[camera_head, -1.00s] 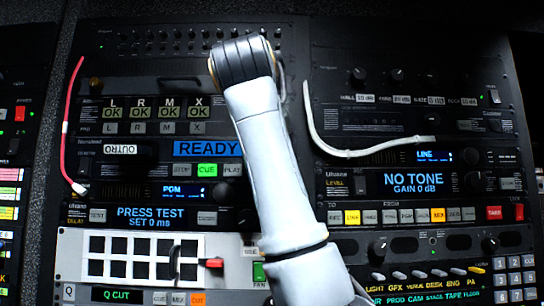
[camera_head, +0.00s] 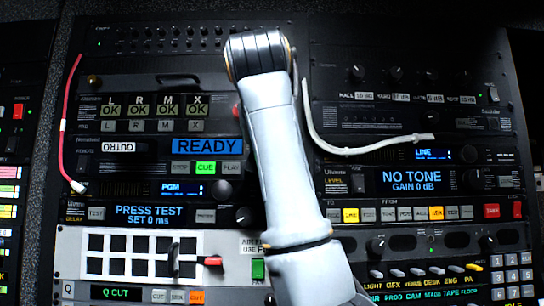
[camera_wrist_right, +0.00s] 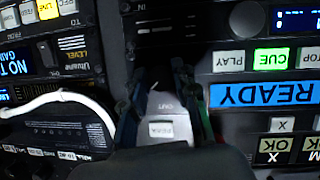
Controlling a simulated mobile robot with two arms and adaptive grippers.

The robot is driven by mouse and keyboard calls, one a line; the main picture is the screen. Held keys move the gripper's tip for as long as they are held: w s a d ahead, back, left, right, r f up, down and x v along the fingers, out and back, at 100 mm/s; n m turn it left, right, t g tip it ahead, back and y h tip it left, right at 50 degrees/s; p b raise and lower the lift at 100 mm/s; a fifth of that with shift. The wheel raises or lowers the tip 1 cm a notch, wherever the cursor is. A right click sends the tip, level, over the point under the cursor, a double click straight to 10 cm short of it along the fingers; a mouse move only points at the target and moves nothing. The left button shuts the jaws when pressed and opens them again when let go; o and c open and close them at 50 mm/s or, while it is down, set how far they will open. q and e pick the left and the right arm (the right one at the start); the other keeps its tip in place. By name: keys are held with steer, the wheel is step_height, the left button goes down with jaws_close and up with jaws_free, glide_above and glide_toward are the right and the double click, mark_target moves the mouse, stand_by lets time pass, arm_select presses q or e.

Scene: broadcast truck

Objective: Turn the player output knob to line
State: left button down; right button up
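The player (camera_head: 208,147) is the unit with the blue READY display and the lit green CUE button; in the right wrist view its READY display (camera_wrist_right: 264,94) appears upside down. I cannot make out the output knob itself; my right arm covers the player's right end in the head view. My right gripper (camera_wrist_right: 165,85) shows in the wrist view with its dark fingers apart, one each side of a light grey plate (camera_wrist_right: 167,107) with small upside-down lettering. Contact with the plate cannot be judged. In the head view, my right arm hides this gripper. My left gripper is out of view.
A white cable (camera_head: 330,143) hangs over the panels right of my arm; a red cable (camera_head: 64,125) hangs at the far left. A PGM unit with a dark knob (camera_head: 222,190) sits below the player. LINE (camera_head: 432,154) and NO TONE (camera_head: 408,180) displays are at right.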

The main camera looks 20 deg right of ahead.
steer(key=o, duration=0.3)
steer(key=shift+f, duration=0.2)
steer(key=shift+o, duration=0.3)
steer(key=shift+r, duration=0.1)
steer(key=shift+r, duration=0.1)
steer(key=v, duration=0.7)
steer(key=shift+s+a, duration=0.2)
steer(key=shift+w+d, duration=0.1)
